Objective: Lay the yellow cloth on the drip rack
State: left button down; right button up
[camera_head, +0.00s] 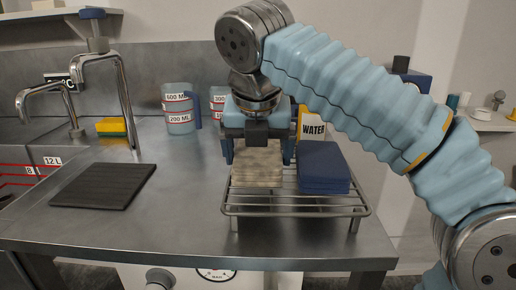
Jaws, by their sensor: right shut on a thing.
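A folded, mottled pale beige-yellow cloth (257,170) is at the left part of the wire drip rack (295,212). It is the only cloth in view near to yellow. A folded dark blue cloth (323,167) lies on the rack's right part. My left gripper is not in view.
Measuring jugs (180,108) and a container marked WATER (312,124) stand behind. A yellow-green sponge (110,126) lies by the tap (126,90), and a dark ribbed mat (103,186) lies at left. The steel counter (185,205) between mat and rack is clear.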

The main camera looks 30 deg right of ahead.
jog(key=shift+f+b, duration=0.35)
jog(key=shift+f, duration=0.2)
jog(key=o, duration=0.8)
jog(key=shift+r, duration=0.1)
jog(key=v, duration=0.7)
jog(key=shift+a+r+p, duration=0.1)
jog(key=shift+r+p, duration=0.05)
jog(key=shift+p, duration=0.2)
